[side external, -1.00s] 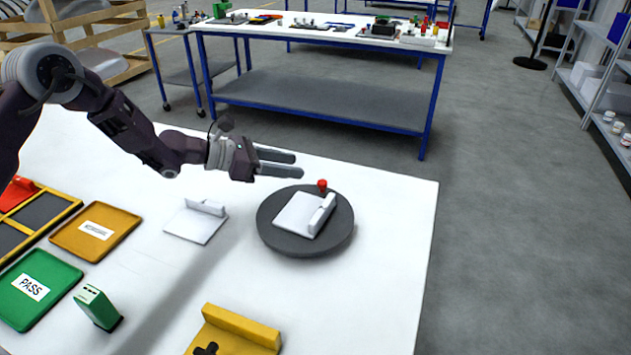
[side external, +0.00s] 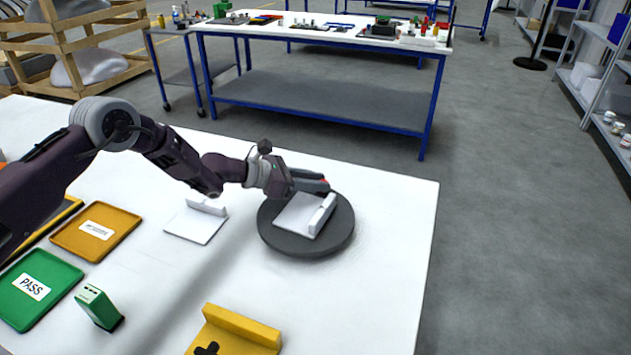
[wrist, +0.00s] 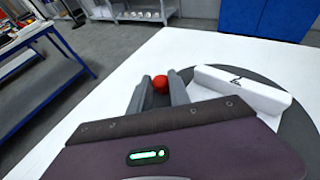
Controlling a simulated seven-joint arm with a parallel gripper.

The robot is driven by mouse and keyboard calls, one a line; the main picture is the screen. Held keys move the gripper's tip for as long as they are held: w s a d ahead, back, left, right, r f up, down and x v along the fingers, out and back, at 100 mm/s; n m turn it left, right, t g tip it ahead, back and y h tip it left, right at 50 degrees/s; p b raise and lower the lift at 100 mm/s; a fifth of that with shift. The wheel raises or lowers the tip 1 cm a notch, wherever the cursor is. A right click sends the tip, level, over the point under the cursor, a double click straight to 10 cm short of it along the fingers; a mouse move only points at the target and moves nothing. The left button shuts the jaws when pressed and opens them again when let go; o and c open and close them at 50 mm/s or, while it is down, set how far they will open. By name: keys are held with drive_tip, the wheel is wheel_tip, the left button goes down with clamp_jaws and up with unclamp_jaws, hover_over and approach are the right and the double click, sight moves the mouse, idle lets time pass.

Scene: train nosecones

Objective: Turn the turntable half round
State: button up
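The turntable (side external: 285,240) is a dark grey round disc on the white table. A white L-shaped fixture (side external: 298,212) sits on it, its raised wall on the right. A red knob stands at the disc's far rim, mostly hidden in the side view. My gripper (side external: 325,180) is low over that far rim with its fingers around the knob. In the wrist view the red knob (wrist: 160,84) lies between the two fingertips, nearly filling the gap. Whether the fingers press on it cannot be told. The turntable (wrist: 302,112) and white fixture (wrist: 240,90) are to the right there.
A second white fixture (side external: 198,222) stands left of the turntable. An orange tray (side external: 115,222), a green PASS tray (side external: 55,275), a green block (side external: 98,305) and a yellow fixture (side external: 235,332) lie nearer the front left. The table right of the disc is clear.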

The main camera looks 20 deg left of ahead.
clamp_jaws()
idle(1.1)
drive_tip(key=shift+s+a+n+t+y, duration=0.1)
drive_tip(key=shift+a+n+t+y, duration=0.65)
drive_tip(key=shift+n, duration=0.25)
drive_tip(key=shift+d, duration=0.1)
drive_tip(key=o, duration=0.7)
unclamp_jaws()
drive_tip(key=v, duration=0.7)
drive_tip(key=shift+s, duration=0.1)
